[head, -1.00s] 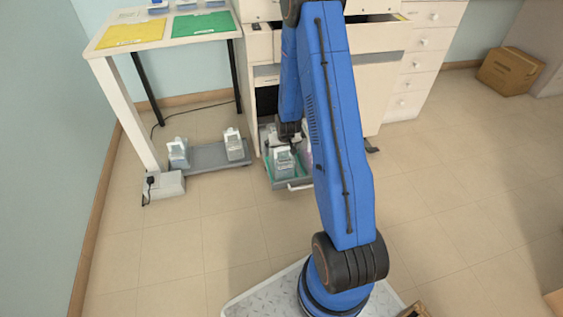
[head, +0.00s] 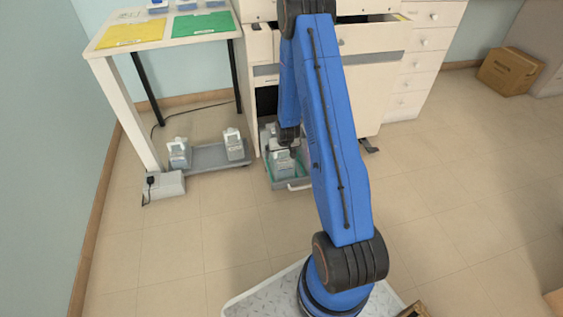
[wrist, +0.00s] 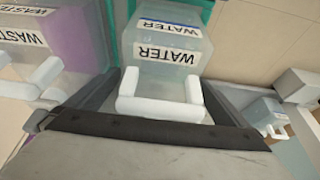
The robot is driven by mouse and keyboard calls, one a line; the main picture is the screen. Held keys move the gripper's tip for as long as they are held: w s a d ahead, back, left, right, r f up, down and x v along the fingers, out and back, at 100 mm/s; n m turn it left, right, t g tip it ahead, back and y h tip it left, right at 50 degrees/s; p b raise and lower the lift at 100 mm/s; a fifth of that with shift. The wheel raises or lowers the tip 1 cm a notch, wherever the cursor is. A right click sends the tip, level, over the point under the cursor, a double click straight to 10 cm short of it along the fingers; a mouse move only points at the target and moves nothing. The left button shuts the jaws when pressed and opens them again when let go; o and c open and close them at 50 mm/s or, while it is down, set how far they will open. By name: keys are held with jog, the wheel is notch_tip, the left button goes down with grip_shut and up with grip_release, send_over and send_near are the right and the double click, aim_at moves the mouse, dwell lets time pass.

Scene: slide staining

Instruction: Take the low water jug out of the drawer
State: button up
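The water jug (wrist: 172,62) is a clear, greyish block with WATER labels and a white handle (wrist: 160,108). It stands in the low pulled-out drawer (head: 300,186), which has a green lining. My gripper (wrist: 160,100) is over the jug, with one dark finger on each side of the handle. The fingers look open, with small gaps beside the handle. In the head view the jug (head: 283,164) shows below my gripper (head: 287,143), which hides its top.
A purple-sided WASTE jug (wrist: 75,35) stands close left of the water jug in the wrist view. Two more jugs (head: 179,153) (head: 234,145) stand on a grey floor tray (head: 205,158) left of the drawer. A table (head: 165,40) stands above them. Floor in front is clear.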

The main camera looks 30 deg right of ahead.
jog(key=c, duration=1.7)
jog(key=shift+c, duration=0.2)
jog(key=shift+r, duration=0.15)
